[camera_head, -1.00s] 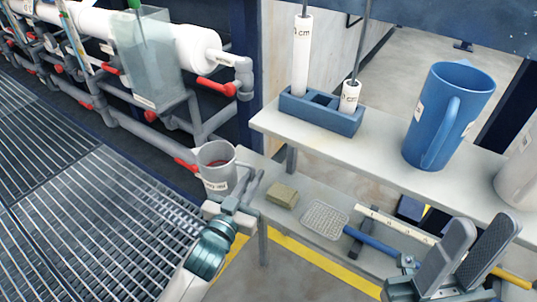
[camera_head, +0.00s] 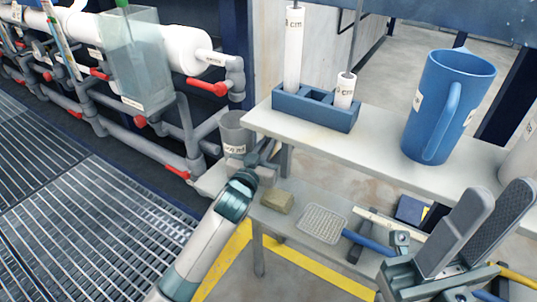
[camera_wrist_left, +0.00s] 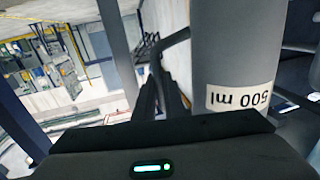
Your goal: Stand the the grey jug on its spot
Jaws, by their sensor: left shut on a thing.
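The grey jug (camera_head: 235,133) carries a white label and is in my left gripper (camera_head: 262,157), beside the left end of the upper shelf. The wrist view shows the grey jug (camera_wrist_left: 238,45) close up, with "500 ml" appearing upside down on its label. My left gripper is shut on it; the exact contact of the fingers is partly hidden. I cannot tell from the head view whether the jug touches anything below. My right gripper (camera_head: 487,215) is at the lower right, fingers apart and empty. The jug's spot cannot be made out.
The upper shelf (camera_head: 385,160) holds a blue holder (camera_head: 315,108) with white tubes, a large blue jug (camera_head: 447,105) and a pale jug (camera_head: 520,165). The lower shelf has a sponge (camera_head: 277,201) and a mesh paddle (camera_head: 322,223). Pipes with red valves (camera_head: 207,88) stand left.

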